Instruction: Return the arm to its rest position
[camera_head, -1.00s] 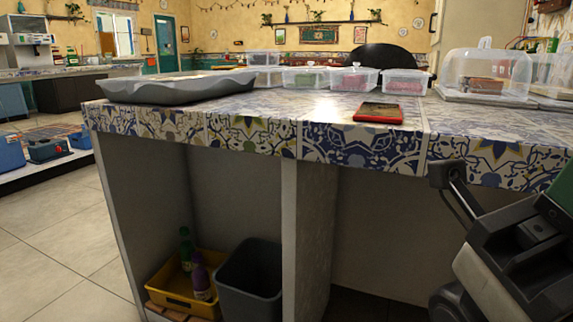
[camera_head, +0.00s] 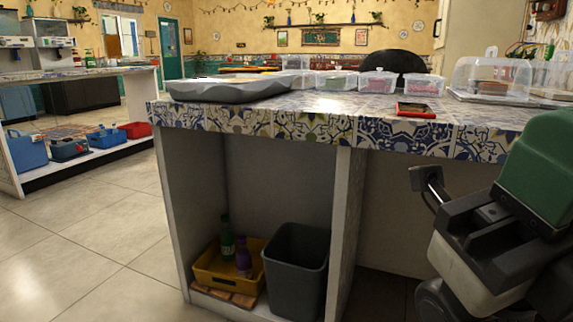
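My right arm (camera_head: 545,170), with green and dark grey parts, comes in at the lower right, in front of the tiled counter. A thin dark rod with a small square end (camera_head: 425,180) sticks out from it toward the left. I see no clear pair of fingertips on this arm, so whether its gripper is open or shut does not show. No object is seen held by it. My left arm and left gripper are out of view.
The tiled counter (camera_head: 400,140) bears a grey tray (camera_head: 230,90), a red flat device (camera_head: 416,110), lidded clear boxes (camera_head: 378,80) and a clear dome (camera_head: 490,75). Below are a yellow crate (camera_head: 216,272) with bottles and a grey bin (camera_head: 296,270). Floor at left is open.

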